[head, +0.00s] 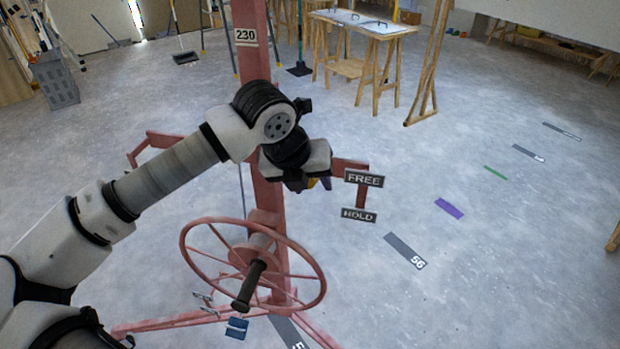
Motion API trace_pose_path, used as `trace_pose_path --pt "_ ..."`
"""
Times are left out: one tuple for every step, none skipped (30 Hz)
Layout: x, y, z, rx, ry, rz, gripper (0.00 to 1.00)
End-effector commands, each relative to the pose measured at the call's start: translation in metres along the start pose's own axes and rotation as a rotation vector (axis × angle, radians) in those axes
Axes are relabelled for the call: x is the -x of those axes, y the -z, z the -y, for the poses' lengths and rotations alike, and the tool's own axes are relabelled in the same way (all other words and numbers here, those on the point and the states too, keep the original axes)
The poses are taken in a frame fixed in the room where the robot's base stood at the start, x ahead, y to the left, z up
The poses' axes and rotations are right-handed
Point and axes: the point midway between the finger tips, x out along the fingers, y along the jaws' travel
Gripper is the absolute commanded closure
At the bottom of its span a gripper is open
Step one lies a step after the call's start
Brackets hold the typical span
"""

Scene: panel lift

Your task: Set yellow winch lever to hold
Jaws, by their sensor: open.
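The red panel lift has an upright mast (272,195) with a large winch wheel (320,268) low on its front. A small yellow patch (311,183), likely the winch lever, shows just below my wrist. Most of it is hidden, so its setting cannot be read. A FREE sign (364,178) stands above a HOLD sign (359,214) on a red bracket to the right. My gripper (318,184) is open, beside the mast and left of the FREE sign. My wrist hides most of its fingers, and I cannot tell whether they touch the yellow part.
The wheel's dark crank handle (248,287) sticks out toward me. The lift's red base legs (190,319) spread across the floor. A wooden trestle table (378,33) stands at the back. A grey bin (54,80) is at the far left. The floor on the right is mostly clear.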

Motion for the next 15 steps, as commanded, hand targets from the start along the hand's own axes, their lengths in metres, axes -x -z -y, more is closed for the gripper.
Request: trace_pose_path --pt "-0.0001 0.0001 0.0 0.0 0.0 0.0 0.58" --pt "-0.0001 0.0 0.0 0.0 0.0 0.0 0.58" --pt "0.0 0.0 0.0 0.0 0.0 0.0 0.58" --pt "0.0001 0.0 0.0 0.0 0.0 0.0 0.59" --pt "0.0001 0.0 0.0 0.0 0.0 0.0 0.63" --pt "0.0002 0.0 0.0 0.0 0.0 0.0 0.68" --pt "0.0002 0.0 0.0 0.0 0.0 0.0 0.72" --pt "0.0002 0.0 0.0 0.0 0.0 0.0 0.76" --pt "0.0003 0.0 -0.0001 0.0 0.0 0.0 0.81" --pt "0.0003 0.0 0.0 0.0 0.0 0.0 0.85" --pt "0.0003 -0.0001 0.0 0.0 0.0 0.0 0.89" --pt "0.0004 -0.0001 -0.0001 0.0 0.0 0.0 0.94" --pt "0.0004 -0.0001 0.0 0.0 0.0 0.0 0.98" --pt "0.0004 -0.0001 0.0 0.0 0.0 0.0 1.0" --pt "0.0004 -0.0001 0.0 0.0 0.0 0.0 1.0"
